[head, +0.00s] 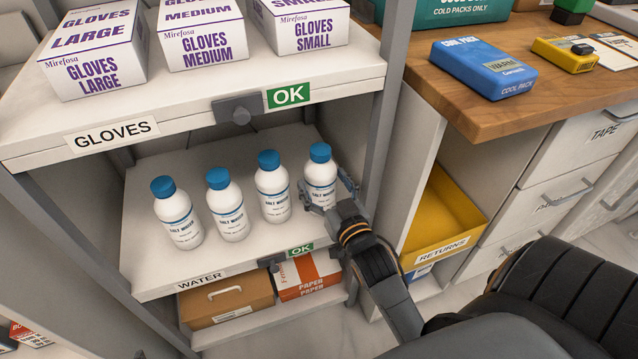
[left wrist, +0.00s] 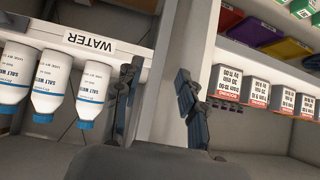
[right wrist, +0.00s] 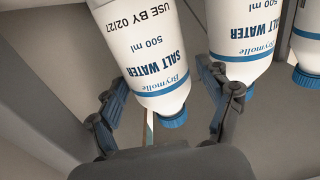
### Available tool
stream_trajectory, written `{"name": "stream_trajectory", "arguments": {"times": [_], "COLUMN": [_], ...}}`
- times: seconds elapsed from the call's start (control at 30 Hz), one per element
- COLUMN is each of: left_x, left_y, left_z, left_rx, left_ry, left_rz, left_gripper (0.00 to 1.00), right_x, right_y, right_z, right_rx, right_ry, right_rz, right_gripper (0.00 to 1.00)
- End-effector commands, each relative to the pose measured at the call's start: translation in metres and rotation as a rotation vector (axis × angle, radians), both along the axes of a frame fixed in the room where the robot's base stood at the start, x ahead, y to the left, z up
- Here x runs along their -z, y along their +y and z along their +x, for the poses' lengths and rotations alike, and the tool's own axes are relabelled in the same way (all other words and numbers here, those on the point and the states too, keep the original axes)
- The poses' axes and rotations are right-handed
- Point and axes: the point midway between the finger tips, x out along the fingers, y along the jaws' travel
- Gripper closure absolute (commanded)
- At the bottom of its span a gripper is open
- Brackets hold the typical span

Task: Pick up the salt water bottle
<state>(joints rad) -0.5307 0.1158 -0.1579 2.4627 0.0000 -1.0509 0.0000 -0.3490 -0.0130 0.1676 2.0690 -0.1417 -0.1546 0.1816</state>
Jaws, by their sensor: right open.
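Several white salt water bottles with blue caps stand upright in a row on the WATER shelf (head: 140,262). My right gripper (head: 328,195) is at the rightmost salt water bottle (head: 320,172), with its open fingers on either side of the lower body. In the right wrist view this bottle (right wrist: 145,55) lies between the fingers, with a gap visible at the right finger; contact at the left finger is unclear. A second bottle (right wrist: 243,35) is beside the right finger. My left gripper (left wrist: 158,105) is open and empty near a shelf post, and is out of the head view.
Glove boxes (head: 200,35) stand on the shelf above. A grey post (head: 385,110) is just right of the rightmost bottle. A yellow RETURNS bin (head: 440,215) and a wooden counter (head: 470,105) are to the right. Boxes (head: 225,300) fill the shelf below.

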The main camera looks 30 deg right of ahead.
Motion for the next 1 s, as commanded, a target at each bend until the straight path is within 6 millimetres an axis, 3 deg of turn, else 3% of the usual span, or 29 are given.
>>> {"name": "stream_trajectory", "arguments": {"times": [0.27,0.7,1.0], "left_x": [-0.012,-0.065,-0.069], "left_y": [-0.006,-0.023,-0.023], "left_z": [0.014,0.048,0.050], "left_rx": [0.007,0.029,0.030], "left_ry": [-0.092,-0.417,-0.436], "left_rz": [-0.021,-0.098,-0.102], "left_gripper": [0.60,0.60,0.60], "right_x": [0.000,-0.002,-0.002], "right_y": [-0.004,-0.014,-0.014], "right_z": [0.018,0.061,0.063], "right_rx": [-0.001,0.000,0.000], "right_ry": [-0.001,-0.001,0.000], "right_rz": [-0.001,-0.001,0.000], "right_gripper": [0.21,0.21,0.23]}}
